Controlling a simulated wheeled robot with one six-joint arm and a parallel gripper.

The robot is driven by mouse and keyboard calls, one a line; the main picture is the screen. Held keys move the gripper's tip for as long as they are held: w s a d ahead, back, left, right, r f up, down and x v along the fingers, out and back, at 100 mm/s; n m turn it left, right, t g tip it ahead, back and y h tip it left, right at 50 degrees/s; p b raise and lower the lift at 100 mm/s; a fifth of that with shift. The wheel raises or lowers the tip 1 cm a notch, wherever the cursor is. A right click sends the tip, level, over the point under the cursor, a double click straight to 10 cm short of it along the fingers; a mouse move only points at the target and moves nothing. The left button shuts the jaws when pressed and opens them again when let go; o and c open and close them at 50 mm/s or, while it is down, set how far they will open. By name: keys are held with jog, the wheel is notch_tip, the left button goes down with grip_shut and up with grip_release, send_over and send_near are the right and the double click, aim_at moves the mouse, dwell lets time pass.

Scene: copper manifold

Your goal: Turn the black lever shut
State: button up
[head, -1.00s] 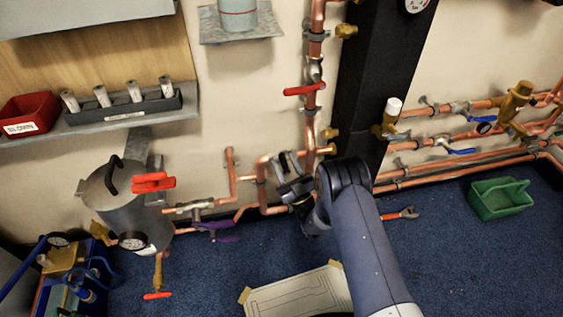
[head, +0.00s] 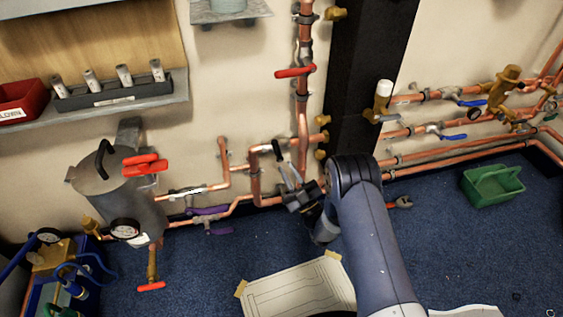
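A small black lever (head: 276,147) shows in the head view, on the copper pipework low on the wall, just left of the vertical riser. My gripper (head: 289,170) is right below and beside it, in front of the pipe bend. Its two grey fingers point up toward the wall and look spread apart, with nothing seen between them. I cannot tell whether a finger touches the lever. The lever's valve body is partly hidden behind my gripper.
A red lever (head: 295,71) sits higher on the riser. A grey pot (head: 120,195) with a red handle (head: 146,164) and purple levers (head: 209,211) are to the left. Blue levers (head: 453,137) are to the right. A paper sheet (head: 295,290) and green crate (head: 492,185) lie on the floor.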

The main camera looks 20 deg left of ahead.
aim_at(278, 152)
jog(key=r+n+g+h+p, duration=0.1)
jog(key=n, duration=0.1)
jog(key=r+n, duration=0.1)
jog(key=n, duration=0.1)
jog(key=s+r+n+g+h+p, duration=0.1)
jog(key=n, duration=0.1)
jog(key=shift+a+r+n+g+h+p, duration=0.25)
jog(key=shift+r+n+g+h+p, duration=0.05)
grip_shut()
jog(key=s+d+r+n+g+h+p, duration=0.1)
jog(key=s+d+n+g+h+p, duration=0.25)
jog(key=n, duration=0.65)
jog(key=s+a+b+x, duration=0.15)
jog(key=b+x, duration=0.25)
jog(key=x, duration=0.7)
jog(key=shift+w+d+r, duration=0.2)
jog(key=shift+w+d, duration=0.15)
jog(key=shift+d, duration=0.25)
jog(key=shift+w+d+r, duration=0.2)
jog(key=shift+w+d, duration=0.2)
jog(key=shift+d, duration=0.25)
jog(key=shift+w+d+r, duration=0.2)
jog(key=shift+w+d, duration=0.15)
jog(key=shift+d, duration=0.25)
jog(key=shift+d+m, duration=0.1)
jog(key=shift+m, duration=0.2)
